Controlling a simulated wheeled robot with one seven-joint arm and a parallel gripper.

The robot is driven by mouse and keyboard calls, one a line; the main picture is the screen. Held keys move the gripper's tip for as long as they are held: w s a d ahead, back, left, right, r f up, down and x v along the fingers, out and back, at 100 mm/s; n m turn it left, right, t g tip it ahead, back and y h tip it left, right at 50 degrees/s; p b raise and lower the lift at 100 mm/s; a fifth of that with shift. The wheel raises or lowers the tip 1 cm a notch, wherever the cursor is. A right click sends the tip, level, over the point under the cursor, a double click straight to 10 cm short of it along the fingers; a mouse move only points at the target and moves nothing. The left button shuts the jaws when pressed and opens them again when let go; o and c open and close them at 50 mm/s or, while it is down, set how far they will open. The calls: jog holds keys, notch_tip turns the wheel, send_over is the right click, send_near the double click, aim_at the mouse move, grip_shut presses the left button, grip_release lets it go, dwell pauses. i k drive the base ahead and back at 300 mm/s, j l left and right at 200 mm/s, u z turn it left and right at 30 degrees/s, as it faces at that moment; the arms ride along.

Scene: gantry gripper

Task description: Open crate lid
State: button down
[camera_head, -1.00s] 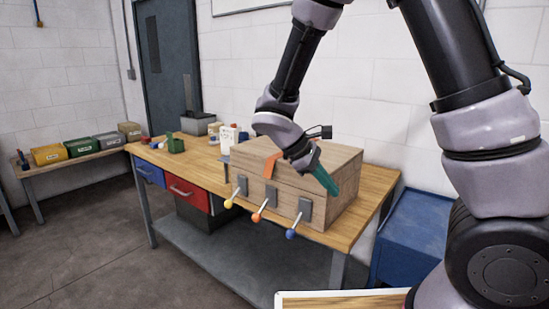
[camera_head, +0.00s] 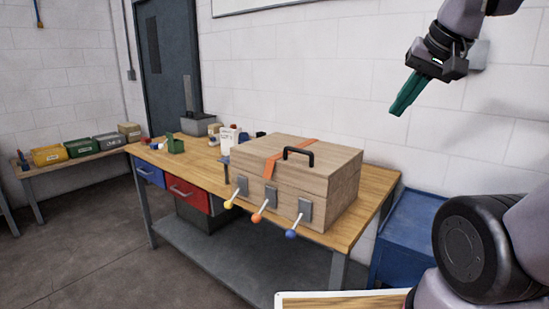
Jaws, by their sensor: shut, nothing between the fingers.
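A wooden crate (camera_head: 285,198) stands on the workbench. Three levers with yellow (camera_head: 229,204), orange (camera_head: 256,218) and blue (camera_head: 290,234) knobs stick out from grey plates on the crate's front. My gripper (camera_head: 402,104), with green fingers, is shut and empty. It is raised against the white wall, up and to the right of the crate, well apart from it.
The workbench (camera_head: 372,205) has small items and a green holder (camera_head: 175,145) to the left of the crate. A blue cabinet (camera_head: 415,230) stands at the bench's right end. A side table with several bins (camera_head: 82,147) is far left. The air above the crate is clear.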

aim_at(317, 167)
jog(key=j+z, duration=0.1)
jog(key=z, duration=0.25)
jog(key=i+j+z, duration=0.1)
jog(key=z, duration=0.2)
jog(key=i+j+z, duration=0.1)
jog(key=j+z, duration=0.2)
jog(key=j, duration=0.55)
jog(key=j+z, duration=0.3)
jog(key=j, duration=1.75)
jog(key=k+j, duration=0.1)
jog(key=j, duration=0.15)
jog(key=j+z, duration=0.1)
jog(key=j, duration=0.2)
jog(key=k, duration=0.05)
